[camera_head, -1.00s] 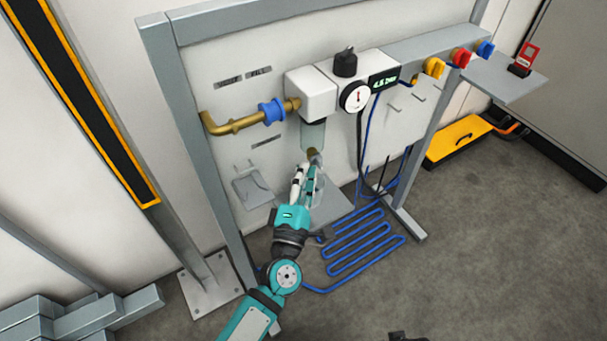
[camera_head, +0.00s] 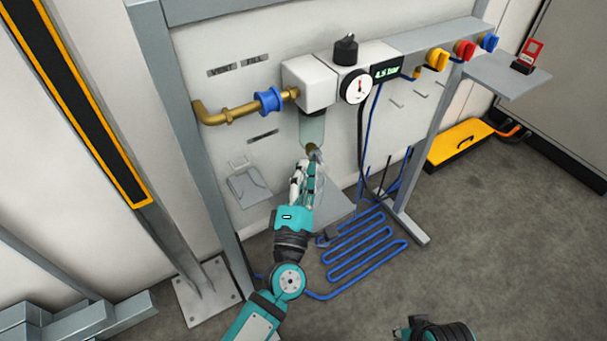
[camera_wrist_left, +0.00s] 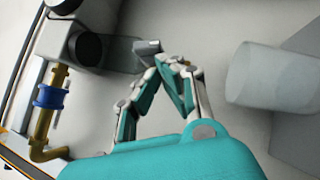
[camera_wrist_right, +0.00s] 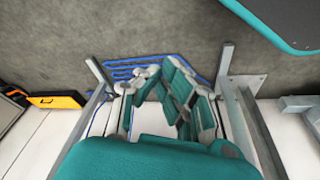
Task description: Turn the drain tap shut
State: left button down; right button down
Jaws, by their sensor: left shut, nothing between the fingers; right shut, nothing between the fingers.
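My right gripper (camera_wrist_right: 155,75) is shut and empty, well away from the tap; the head view shows only part of my right arm at the bottom edge.
A clear cup (camera_wrist_left: 262,78) stands near my left fingers. A gauge (camera_head: 356,86), black knob (camera_head: 345,50) and blue collar (camera_head: 269,100) are above. A blue coiled hose (camera_head: 365,243) lies on the floor below. A yellow case (camera_head: 458,145) is at right; floor in front is clear.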

pick_arm(q)
jog(key=shift+f+t+b, duration=0.1)
jog(key=shift+t+b, duration=0.2)
jog(key=shift+b, duration=0.15)
pick_arm(e)
jog(key=w+a+r+t+y+b, duration=0.2)
jog(key=w+a+r+t+b, duration=0.25)
jog(key=w+r+t, duration=0.6)
pick_arm(q)
jog(key=shift+w+d+f+n+t+y+b, duration=0.15)
jog(key=shift+n+t+y+b, duration=0.2)
jog(key=shift+n+b, duration=0.35)
jog(key=shift+d+f+n+t+y+b, duration=0.1)
jog(key=shift+n+t+y+b, duration=0.25)
jog(key=shift+n+b, duration=0.35)
jog(key=shift+w+d+f+n+t+y+b, duration=0.15)
jog(key=shift+n+t+y+b, duration=0.2)
jog(key=shift+n+b, duration=0.3)
pick_arm(e)
jog(key=w+a+r+t+y, duration=0.1)
jog(key=w+r+t, duration=0.1)
jog(key=r, duration=0.5)
jog(key=w+a+r+t+y, duration=0.1)
jog(key=w+r+t+y, duration=0.1)
jog(key=r+t, duration=0.3)
jog(key=shift+a+r+n, duration=0.2)
jog(key=shift+r+n, duration=0.2)
jog(key=shift+r, duration=0.5)
